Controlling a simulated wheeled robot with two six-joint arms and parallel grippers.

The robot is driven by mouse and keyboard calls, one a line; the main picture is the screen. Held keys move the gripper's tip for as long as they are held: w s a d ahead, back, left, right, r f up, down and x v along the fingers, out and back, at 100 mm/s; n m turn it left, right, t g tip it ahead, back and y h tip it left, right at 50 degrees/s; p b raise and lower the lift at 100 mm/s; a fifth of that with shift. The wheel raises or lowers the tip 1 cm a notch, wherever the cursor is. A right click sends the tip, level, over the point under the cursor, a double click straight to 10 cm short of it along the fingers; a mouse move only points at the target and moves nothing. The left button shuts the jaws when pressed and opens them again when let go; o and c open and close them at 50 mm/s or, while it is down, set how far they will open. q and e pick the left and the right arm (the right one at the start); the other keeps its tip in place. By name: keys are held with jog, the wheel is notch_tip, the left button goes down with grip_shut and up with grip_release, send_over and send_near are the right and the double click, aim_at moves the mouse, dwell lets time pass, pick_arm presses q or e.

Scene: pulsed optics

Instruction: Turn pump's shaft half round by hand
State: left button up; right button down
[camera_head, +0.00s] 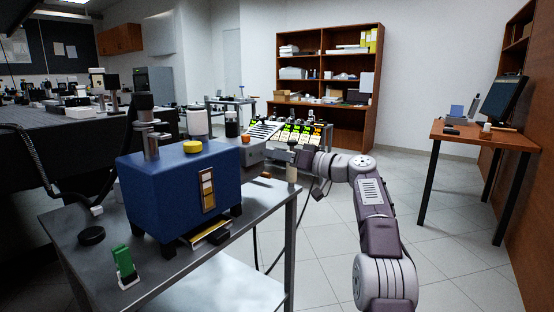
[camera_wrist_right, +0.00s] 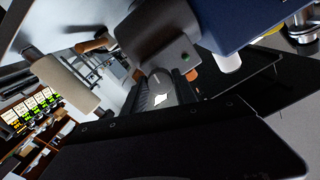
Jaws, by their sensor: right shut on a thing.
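The pump (camera_head: 180,185) is a blue box with a yellow cap and a sight glass, standing on a grey metal cart. Its grey motor end (camera_head: 262,152) points right and also shows in the right wrist view (camera_wrist_right: 155,30). My left gripper is not in view.
A beige cylinder (camera_head: 292,173) and a copper-coloured piece (camera_head: 265,175) are close below the right gripper. A green clip-like object (camera_head: 124,262) and a black disc (camera_head: 91,235) are on the cart's front left. Open floor lies right of the cart.

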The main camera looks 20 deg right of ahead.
jog(key=shift+f+n, duration=0.15)
jog(key=shift+n, duration=0.55)
jog(key=c, duration=1)
grip_release()
jog(key=b+v, duration=0.3)
jog(key=v, duration=0.6)
